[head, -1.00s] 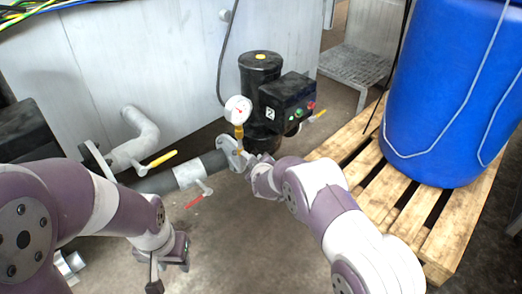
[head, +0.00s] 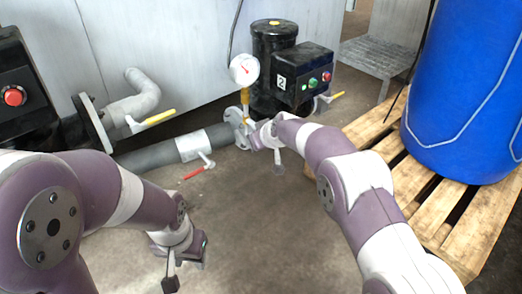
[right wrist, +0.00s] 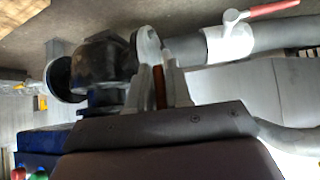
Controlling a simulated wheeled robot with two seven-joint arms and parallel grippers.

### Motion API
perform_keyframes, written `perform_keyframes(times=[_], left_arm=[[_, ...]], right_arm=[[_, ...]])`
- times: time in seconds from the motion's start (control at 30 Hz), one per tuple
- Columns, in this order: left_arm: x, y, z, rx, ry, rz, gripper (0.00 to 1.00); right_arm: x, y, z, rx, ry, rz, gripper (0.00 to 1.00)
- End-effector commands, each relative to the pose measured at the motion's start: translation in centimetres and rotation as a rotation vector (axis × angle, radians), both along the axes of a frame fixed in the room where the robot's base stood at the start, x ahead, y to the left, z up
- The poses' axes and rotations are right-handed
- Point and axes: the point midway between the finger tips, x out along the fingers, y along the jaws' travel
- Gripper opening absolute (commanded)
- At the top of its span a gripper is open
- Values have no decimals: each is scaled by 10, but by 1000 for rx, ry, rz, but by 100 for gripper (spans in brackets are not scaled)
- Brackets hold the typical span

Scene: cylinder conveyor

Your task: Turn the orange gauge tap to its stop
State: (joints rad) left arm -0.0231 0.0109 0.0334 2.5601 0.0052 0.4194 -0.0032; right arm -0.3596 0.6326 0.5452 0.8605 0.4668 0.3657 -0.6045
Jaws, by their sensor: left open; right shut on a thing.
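The white pressure gauge (head: 244,69) stands on a brass-orange stem (head: 247,101) above the pipe flange, in front of the black pump, in the head view. My right gripper (head: 251,138) is at the foot of that stem, beside the flange; its fingers are largely hidden there. In the right wrist view an orange piece, seemingly the gauge tap (right wrist: 159,87), lies between the two fingers, and the gripper is shut on it. How far the tap is turned cannot be told. My left gripper (head: 186,263) is open and empty over the floor at lower left.
A red lever (head: 194,172) and a yellow lever (head: 159,117) stick out from the pipes left of the gauge. The pump (head: 275,50) has a black button box (head: 306,78). A blue barrel (head: 462,90) stands on a wooden pallet (head: 425,215) at right. Floor in the middle is clear.

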Motion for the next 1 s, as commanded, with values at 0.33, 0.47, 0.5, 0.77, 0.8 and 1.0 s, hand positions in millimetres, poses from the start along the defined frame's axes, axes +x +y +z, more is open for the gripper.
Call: perform_keyframes(times=[0.33, 0.47, 0.5, 0.77, 0.8, 1.0], left_arm=[[0, 0, -6, 0, 0, 0, 43], [0, 0, -6, 0, 0, 0, 43], [0, 0, -6, 0, 0, 0, 43], [0, 0, -6, 0, 0, 0, 43], [0, 0, -6, 0, 0, 0, 43], [0, 0, 3, 0, 0, 0, 43]], right_arm=[[-2, 2, -1, 11, 16, 1, 0], [-2, 2, -1, 11, 16, 2, 0], [-2, 2, -1, 11, 16, 2, 0], [-1, 1, 0, 11, 13, 1, 38], [-1, 1, 0, 11, 13, 1, 38], [-9, -5, 16, 12, 12, -1, 38]])
